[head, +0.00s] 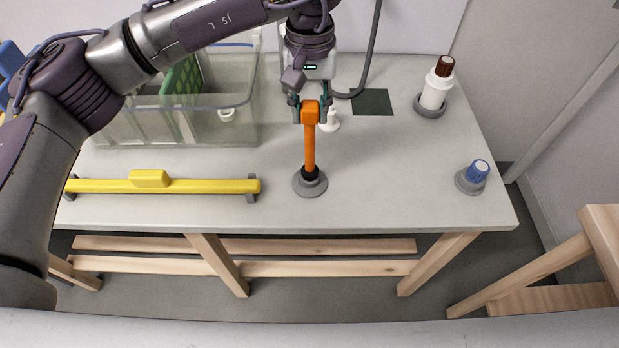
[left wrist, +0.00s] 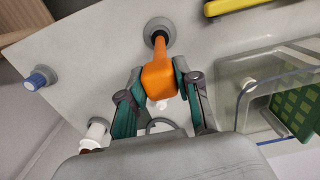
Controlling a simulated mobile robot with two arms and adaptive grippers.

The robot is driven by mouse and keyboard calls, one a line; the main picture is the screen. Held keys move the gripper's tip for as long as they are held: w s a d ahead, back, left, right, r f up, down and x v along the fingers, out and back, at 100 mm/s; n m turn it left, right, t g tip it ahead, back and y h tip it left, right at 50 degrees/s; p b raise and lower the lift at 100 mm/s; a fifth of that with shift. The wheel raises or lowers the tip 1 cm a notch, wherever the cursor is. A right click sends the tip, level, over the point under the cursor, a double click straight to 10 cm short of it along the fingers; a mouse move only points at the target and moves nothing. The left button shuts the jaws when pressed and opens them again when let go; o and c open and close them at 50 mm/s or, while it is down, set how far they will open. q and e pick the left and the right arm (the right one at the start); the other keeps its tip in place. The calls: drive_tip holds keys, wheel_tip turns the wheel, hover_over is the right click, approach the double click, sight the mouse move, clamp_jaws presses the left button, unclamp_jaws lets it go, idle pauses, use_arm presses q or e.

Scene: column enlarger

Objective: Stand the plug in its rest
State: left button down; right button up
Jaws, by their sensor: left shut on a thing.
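The plug, which I take to be the orange-handled piece (head: 310,145), stands about upright in the middle of the table. Its black lower end is at a round grey rest (head: 310,188); I cannot tell whether it is fully seated. My left gripper (head: 311,106) is shut on the orange head at its top. In the left wrist view, the fingers (left wrist: 158,88) lie on both sides of the orange plug (left wrist: 160,78), and its shaft runs to the grey rest (left wrist: 150,30). My right gripper is not in view.
A yellow bar (head: 210,186) on grey supports lies at the front left. A clear bin (head: 140,130) with a green rack (head: 183,85) stands behind it. A blue-capped piece (head: 478,171) and a white bottle (head: 435,93) stand at the right. A small white piece (head: 329,123) is behind the plug.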

use_arm(q)
drive_tip(key=shift+f+b, duration=0.55)
drive_tip(key=shift+f, duration=0.05)
drive_tip(key=c, duration=0.7)
unclamp_jaws()
drive_tip(key=shift+r, duration=0.15)
drive_tip(key=shift+r+p, duration=2.2)
drive_tip(key=shift+r, duration=1.65)
drive_tip(key=shift+r, duration=0.1)
wheel_tip(320, 180, up, 12)
drive_tip(key=shift+f, duration=0.1)
